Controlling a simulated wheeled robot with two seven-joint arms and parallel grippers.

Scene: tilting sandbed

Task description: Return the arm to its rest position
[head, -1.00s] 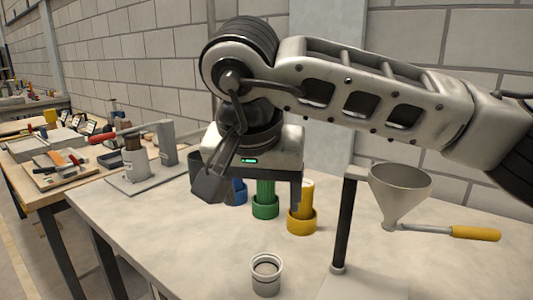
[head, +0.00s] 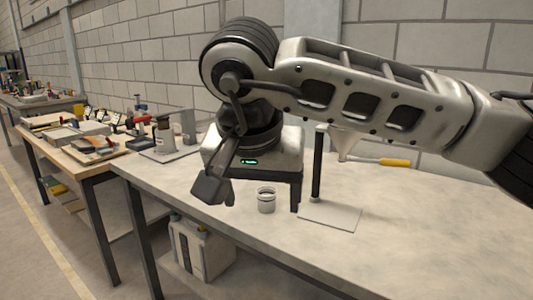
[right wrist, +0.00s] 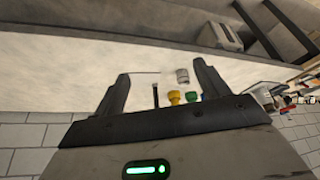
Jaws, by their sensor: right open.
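My right arm reaches in from the right in the head view, and its gripper (head: 254,193) hangs at the middle, open, with its fingers apart. The right wrist view shows the same gripper (right wrist: 160,82) with nothing between its fingers except the distant table scene. My left gripper is in neither view. A small grey cup (head: 266,200) stands on the pale table, seen between the fingers in the head view. Whether the gripper is over the table edge or short of it is hard to tell.
Yellow (right wrist: 174,97) and green (right wrist: 191,97) holders show in the wrist view. A white container (head: 200,252) is beneath the table. Floor is clear at left.

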